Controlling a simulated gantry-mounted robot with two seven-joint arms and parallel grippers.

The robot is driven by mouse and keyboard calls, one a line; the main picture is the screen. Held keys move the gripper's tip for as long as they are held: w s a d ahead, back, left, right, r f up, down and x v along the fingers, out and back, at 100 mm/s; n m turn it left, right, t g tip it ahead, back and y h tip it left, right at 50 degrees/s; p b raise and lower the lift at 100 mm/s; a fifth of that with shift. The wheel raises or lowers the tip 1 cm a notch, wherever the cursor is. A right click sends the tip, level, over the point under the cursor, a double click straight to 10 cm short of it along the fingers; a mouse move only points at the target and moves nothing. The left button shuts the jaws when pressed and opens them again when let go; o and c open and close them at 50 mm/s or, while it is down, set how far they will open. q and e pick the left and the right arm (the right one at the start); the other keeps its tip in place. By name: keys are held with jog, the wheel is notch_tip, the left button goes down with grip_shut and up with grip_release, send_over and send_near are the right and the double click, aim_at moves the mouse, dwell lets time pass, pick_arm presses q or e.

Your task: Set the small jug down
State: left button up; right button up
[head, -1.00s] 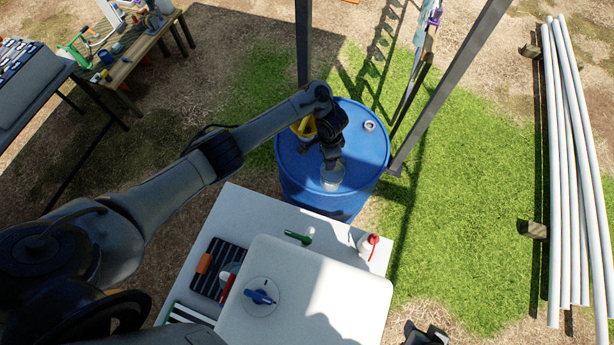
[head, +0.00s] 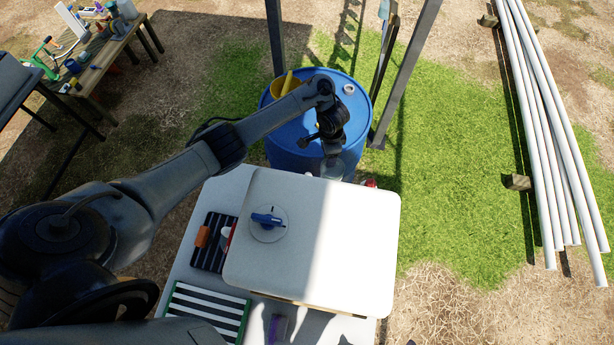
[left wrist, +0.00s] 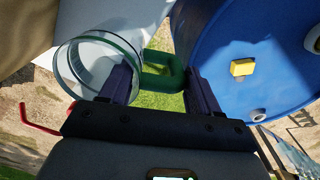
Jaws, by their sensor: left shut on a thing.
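The small jug (left wrist: 88,68) is clear, with a green handle (left wrist: 160,70). In the left wrist view the handle lies between the fingers of my left gripper (left wrist: 162,88), which is shut on it. In the head view the jug (head: 334,170) hangs below the left gripper (head: 328,152). It is near the front edge of the blue drum (head: 285,142), just behind the white lidded box (head: 340,235). My arm hides part of the jug there. I cannot tell its exact height. My right gripper is not in view.
The white box has a blue knob (head: 266,219) on top. It stands on a pale table (head: 192,258) with a striped rack (head: 208,312) at its front left. A yellow object (head: 277,87) sits on the drum. A red cap (head: 370,183) shows behind the box.

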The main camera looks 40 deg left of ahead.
pick_arm(q)
jog(key=shift+s+a+f, duration=0.25)
jog(key=shift+s+f, duration=1.25)
jog(key=shift+f, duration=0.05)
jog(key=shift+s+a+f, duration=0.25)
jog(key=shift+s+f, duration=1.25)
jog(key=shift+s, duration=0.05)
jog(key=shift+s+a+f, duration=0.25)
jog(key=shift+s+f, duration=1.25)
jog(key=shift+f, duration=0.15)
jog(key=shift+f, duration=0.1)
jog(key=o, duration=1.3)
jog(key=shift+c, duration=0.2)
